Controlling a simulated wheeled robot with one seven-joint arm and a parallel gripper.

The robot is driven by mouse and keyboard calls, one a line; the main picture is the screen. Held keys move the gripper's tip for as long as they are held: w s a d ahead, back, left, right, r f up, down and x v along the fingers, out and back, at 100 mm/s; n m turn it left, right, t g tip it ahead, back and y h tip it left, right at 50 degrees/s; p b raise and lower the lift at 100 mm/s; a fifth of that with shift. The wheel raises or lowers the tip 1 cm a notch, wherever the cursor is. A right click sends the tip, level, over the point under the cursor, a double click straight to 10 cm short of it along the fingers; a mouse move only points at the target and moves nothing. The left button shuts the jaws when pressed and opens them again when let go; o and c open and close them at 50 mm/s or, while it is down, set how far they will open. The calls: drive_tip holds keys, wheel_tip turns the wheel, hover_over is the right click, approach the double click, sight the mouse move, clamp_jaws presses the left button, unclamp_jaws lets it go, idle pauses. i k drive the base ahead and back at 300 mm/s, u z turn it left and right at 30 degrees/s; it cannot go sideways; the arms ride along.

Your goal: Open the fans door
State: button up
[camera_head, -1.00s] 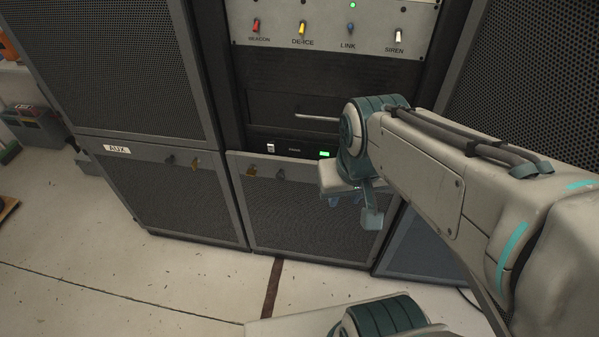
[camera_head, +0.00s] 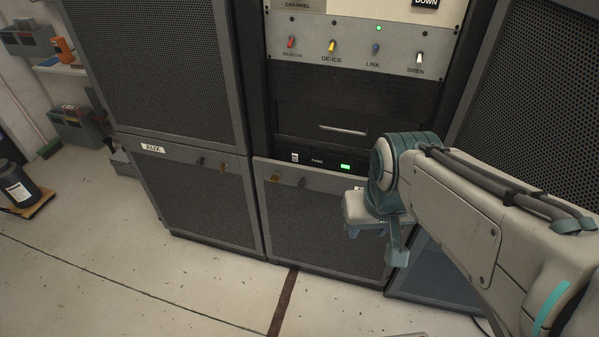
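The lower middle door (camera_head: 325,225) is a dark mesh panel in a grey frame, under a narrow panel with a small label that seems to read FANS (camera_head: 317,161). The door looks shut. A brass latch (camera_head: 275,177) and a dark knob (camera_head: 301,182) sit at its top left. A pale label at its top edge is mostly hidden by my arm. My gripper (camera_head: 352,232) points down in front of the door's upper right part, to the right of the latch and apart from it. Its fingers are small and partly hidden, so their opening is unclear.
The AUX door (camera_head: 205,205) is shut at the left, with its own latch and knob. Above are a drawer handle (camera_head: 343,130) and a switch panel (camera_head: 355,58). A dark canister (camera_head: 18,188) stands far left. The floor before the racks is clear.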

sight(303, 221)
drive_tip(key=u, duration=0.1)
drive_tip(key=k, duration=0.2)
drive_tip(key=z, duration=0.7)
drive_tip(key=i, duration=0.65)
drive_tip(key=u, duration=1.65)
